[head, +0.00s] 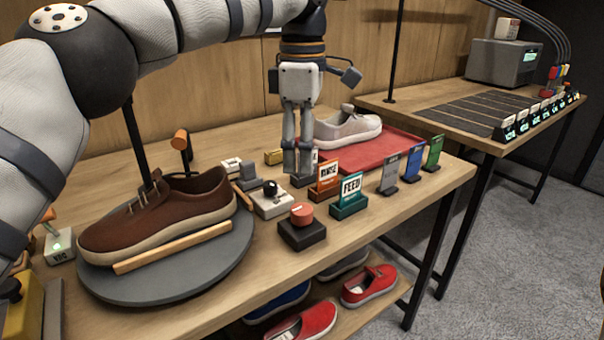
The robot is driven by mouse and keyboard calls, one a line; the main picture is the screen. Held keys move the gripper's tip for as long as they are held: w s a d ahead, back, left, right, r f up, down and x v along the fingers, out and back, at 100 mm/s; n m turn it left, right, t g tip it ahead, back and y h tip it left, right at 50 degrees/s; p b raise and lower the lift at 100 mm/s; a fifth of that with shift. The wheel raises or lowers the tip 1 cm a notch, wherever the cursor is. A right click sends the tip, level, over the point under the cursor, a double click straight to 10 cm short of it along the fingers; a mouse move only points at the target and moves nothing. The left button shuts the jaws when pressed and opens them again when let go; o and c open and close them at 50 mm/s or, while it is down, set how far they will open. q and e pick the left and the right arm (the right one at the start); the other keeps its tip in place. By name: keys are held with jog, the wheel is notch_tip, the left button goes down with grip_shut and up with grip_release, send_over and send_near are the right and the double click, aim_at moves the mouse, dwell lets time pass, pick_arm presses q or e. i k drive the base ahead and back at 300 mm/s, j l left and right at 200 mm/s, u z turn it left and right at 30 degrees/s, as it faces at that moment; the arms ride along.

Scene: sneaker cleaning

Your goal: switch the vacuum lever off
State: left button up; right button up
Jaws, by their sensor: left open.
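The vacuum box (60,248), a small white box marked VAC with a green light, stands at the left of the table, beside the turntable. Its lever (48,216) has an orange tip and sticks up from the box; my left arm covers part of that area. My left gripper (297,170) is well to the right of the lever. It points down over the middle of the table, near the RINSE sign. It is open, with its fingers close to each other and nothing visible between them. My right gripper is not in view.
A brown shoe (160,215) sits on the round grey turntable (190,285) with a wooden bar. A red button (302,215), a knob box (272,201) and several signs, including FEED (350,190), stand near the gripper. A pale sneaker (340,128) rests on a red mat (395,150).

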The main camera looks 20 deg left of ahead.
aim_at(50, 215)
jog(key=k, duration=1)
